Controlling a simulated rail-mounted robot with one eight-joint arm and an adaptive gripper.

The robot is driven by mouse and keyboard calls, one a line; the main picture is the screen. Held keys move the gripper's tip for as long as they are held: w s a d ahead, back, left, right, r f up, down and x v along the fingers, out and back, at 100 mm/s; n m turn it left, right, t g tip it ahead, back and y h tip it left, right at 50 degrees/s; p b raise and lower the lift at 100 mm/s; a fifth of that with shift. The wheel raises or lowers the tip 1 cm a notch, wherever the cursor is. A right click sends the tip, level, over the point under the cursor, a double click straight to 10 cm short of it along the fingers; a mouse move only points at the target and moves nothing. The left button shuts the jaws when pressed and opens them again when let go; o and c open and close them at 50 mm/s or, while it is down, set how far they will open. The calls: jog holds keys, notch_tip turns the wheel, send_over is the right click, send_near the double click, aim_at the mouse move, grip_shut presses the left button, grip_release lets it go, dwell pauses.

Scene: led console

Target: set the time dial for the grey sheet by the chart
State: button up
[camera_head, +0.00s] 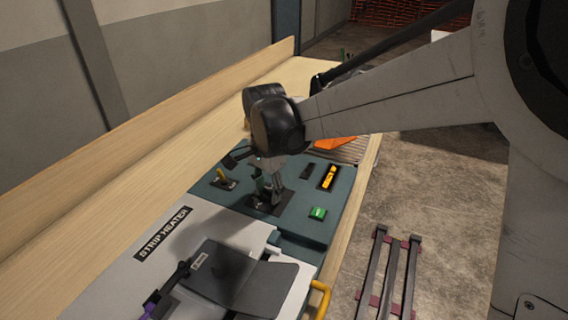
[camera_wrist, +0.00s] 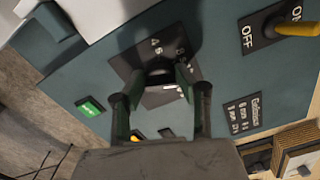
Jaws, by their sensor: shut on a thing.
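The time dial (camera_wrist: 160,72) is a dark knob on a black plate marked with numerals, including a 4 and what looks like an 8, in the wrist view. My gripper (camera_wrist: 159,82) is shut on it, one finger on each side. In the head view my gripper (camera_head: 268,190) reaches down to the teal panel (camera_head: 312,232) and hides the dial. Which mark the dial points to cannot be told. The chart (camera_wrist: 242,115) is a small black label with white lines, too small to read fully. A grey sheet (camera_head: 272,286) lies bent on the strip heater (camera_head: 130,283).
A yellow-handled ON/OFF switch (camera_wrist: 295,28) is right of the dial in the wrist view. A green button (camera_wrist: 90,107) and a yellow-marked black part (camera_head: 328,177) are also on the panel. An orange object (camera_head: 335,143) lies behind. A yellow handle (camera_head: 320,298) is at the front edge.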

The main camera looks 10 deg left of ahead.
aim_at(268, 190)
jog(key=shift+m, duration=0.4)
jog(key=o, duration=1.1)
jog(key=shift+r, duration=0.1)
notch_tip(268, 190, up, 12)
jog(key=shift+f, duration=0.1)
